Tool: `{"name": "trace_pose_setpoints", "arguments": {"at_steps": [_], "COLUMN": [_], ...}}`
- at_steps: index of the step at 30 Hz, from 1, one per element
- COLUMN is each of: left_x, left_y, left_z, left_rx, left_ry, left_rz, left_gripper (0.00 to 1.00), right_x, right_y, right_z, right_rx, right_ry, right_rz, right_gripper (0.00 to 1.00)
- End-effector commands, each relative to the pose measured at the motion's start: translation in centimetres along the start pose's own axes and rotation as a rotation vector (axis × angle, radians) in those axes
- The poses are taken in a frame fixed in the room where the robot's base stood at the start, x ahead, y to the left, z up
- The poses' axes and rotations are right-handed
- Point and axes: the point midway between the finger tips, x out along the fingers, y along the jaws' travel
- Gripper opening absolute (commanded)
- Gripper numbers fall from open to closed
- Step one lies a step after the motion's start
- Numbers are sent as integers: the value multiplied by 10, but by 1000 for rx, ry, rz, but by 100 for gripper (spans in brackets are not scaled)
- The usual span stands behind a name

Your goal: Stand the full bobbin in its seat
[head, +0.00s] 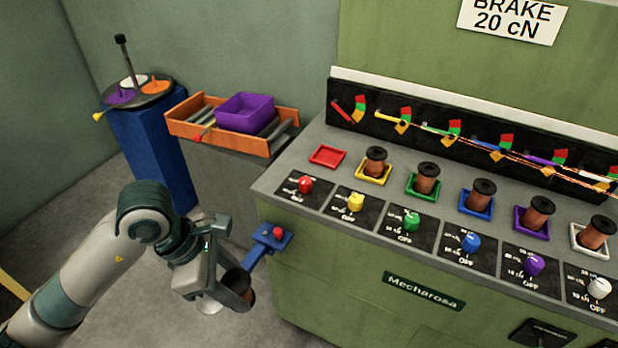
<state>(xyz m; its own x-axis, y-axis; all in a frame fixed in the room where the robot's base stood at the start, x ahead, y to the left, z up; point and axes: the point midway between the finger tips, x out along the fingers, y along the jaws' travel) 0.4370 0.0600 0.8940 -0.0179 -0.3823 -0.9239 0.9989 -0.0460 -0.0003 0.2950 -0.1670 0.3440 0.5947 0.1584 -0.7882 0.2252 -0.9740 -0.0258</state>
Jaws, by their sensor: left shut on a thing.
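My left gripper (236,287) is shut on a bobbin (248,297) with a dark flange and a little copper winding showing. It holds the bobbin tilted, low in front of the machine's left end, and its fingers hide much of it. The red square seat (327,157) on the machine top is empty, above and to the right of the gripper. My right gripper is not in view.
Copper bobbins stand in the yellow (374,175), green, blue, purple and white seats. Coloured knobs line the front edge. A blue bracket with a red button (278,232) juts out near the gripper. An orange tray (190,126) holds a purple bin (246,113).

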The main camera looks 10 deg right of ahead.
Motion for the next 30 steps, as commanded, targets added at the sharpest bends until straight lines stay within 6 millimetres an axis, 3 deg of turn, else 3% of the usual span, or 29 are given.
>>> {"name": "trace_pose_setpoints", "arguments": {"at_steps": [11, 24, 30], "left_x": [-18, -68, -84], "left_y": [7, 14, 14], "left_z": [-44, -103, -117], "left_rx": [521, 1204, 1370], "left_ry": [4, 6, 3], "left_rz": [-218, -500, -569], "left_gripper": [12, 12, 12], "right_x": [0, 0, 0], "right_y": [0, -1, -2], "right_z": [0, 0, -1], "right_rx": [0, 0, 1], "right_ry": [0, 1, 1], "right_rz": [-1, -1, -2], "right_gripper": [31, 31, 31]}}
